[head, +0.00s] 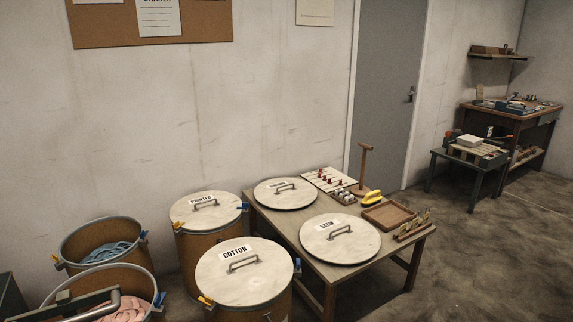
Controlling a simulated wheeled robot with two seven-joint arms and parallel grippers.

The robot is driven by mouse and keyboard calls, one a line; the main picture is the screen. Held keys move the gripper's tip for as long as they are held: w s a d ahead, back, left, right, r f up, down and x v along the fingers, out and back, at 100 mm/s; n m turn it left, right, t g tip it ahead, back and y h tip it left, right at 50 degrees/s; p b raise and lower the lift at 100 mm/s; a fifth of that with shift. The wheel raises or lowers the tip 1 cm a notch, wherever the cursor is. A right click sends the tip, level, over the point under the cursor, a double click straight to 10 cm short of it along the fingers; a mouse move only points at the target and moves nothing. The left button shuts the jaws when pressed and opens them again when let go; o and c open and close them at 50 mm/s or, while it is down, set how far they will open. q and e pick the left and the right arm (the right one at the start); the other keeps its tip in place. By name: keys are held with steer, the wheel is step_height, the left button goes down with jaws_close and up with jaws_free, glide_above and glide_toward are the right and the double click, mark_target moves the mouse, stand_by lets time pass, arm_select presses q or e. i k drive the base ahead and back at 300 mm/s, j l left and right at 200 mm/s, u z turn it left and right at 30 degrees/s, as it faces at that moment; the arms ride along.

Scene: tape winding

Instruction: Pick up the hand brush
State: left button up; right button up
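I cannot make out a hand brush for certain. A small yellow object (372,197) lies on the near wooden table (318,267), beside a shallow wooden tray (387,215); it is too small to name. Small items on the far workbench (540,116) and on the low bench in front of it (480,164) are also too small to identify. Neither of my grippers is in view.
Lidded drums labelled COTTON (240,290) and PRINTED (200,240) stand left of the table. Round lids, one labelled SATIN (320,250), lie on it. Open bins, one holding blue material (105,252), are at the left. Floor (480,255) is clear at the right.

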mark_target(367, 201)
steer(key=i+l+u, duration=0.3)
steer(key=l+u, duration=0.35)
steer(key=i+l+u, duration=0.1)
steer(key=l+u, duration=0.2)
steer(key=l, duration=0.25)
steer(key=l+u, duration=0.45)
steer(key=l, duration=4.1)
steer(key=i, duration=0.05)
